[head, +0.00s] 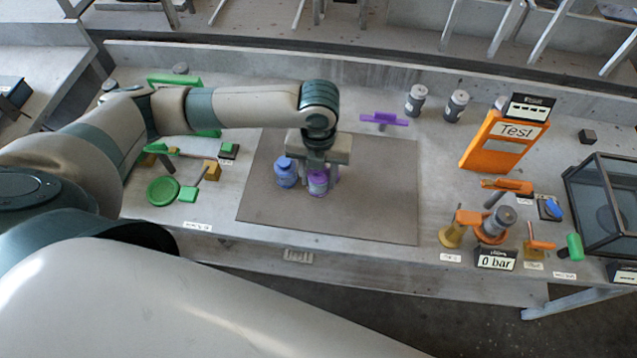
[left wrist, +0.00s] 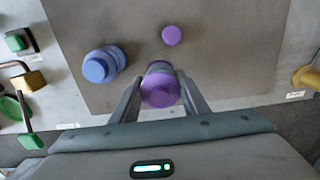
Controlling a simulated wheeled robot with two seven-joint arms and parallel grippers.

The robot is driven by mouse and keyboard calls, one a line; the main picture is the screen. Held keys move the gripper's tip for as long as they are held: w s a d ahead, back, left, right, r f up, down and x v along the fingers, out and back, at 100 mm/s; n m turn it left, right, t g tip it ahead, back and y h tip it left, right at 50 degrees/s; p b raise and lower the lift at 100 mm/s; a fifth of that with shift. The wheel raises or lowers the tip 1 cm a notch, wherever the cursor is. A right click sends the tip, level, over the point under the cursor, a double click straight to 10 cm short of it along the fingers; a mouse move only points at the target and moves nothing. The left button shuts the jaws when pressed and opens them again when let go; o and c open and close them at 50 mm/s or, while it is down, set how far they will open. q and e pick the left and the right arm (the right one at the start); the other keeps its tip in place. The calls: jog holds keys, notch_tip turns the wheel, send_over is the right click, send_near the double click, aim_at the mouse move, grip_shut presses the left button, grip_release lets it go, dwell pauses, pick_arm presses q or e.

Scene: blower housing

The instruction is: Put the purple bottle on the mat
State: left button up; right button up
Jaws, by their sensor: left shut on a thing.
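The purple bottle (head: 318,186) is between the fingers of my left gripper (head: 319,172), over the grey-brown mat (head: 385,205). In the left wrist view the purple bottle (left wrist: 160,88) shows from above, with the left gripper's fingers (left wrist: 161,95) shut on its two sides. It looks upright. I cannot tell whether its base touches the mat (left wrist: 220,60). A blue bottle (head: 286,172) stands on the mat to its left, and it also shows in the left wrist view (left wrist: 103,64). My right gripper is not in view.
A small round purple thing (left wrist: 172,35) is on the mat beyond the bottle. Green parts (head: 163,191) lie left of the mat. An orange stand (head: 492,143), gauge fittings (head: 495,222) and a glass case (head: 606,200) are to the right. The mat's right half is clear.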

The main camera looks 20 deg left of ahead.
aim_at(318, 186)
pick_arm(q)
jog(key=shift+f+p, duration=0.75)
jog(key=shift+f, duration=1.25)
jog(key=shift+f, duration=0.15)
jog(key=o, duration=1.3)
jog(key=shift+c, duration=0.2)
notch_tip(318, 186, up, 11)
jog(key=b, duration=0.3)
jog(key=shift+r, duration=0.7)
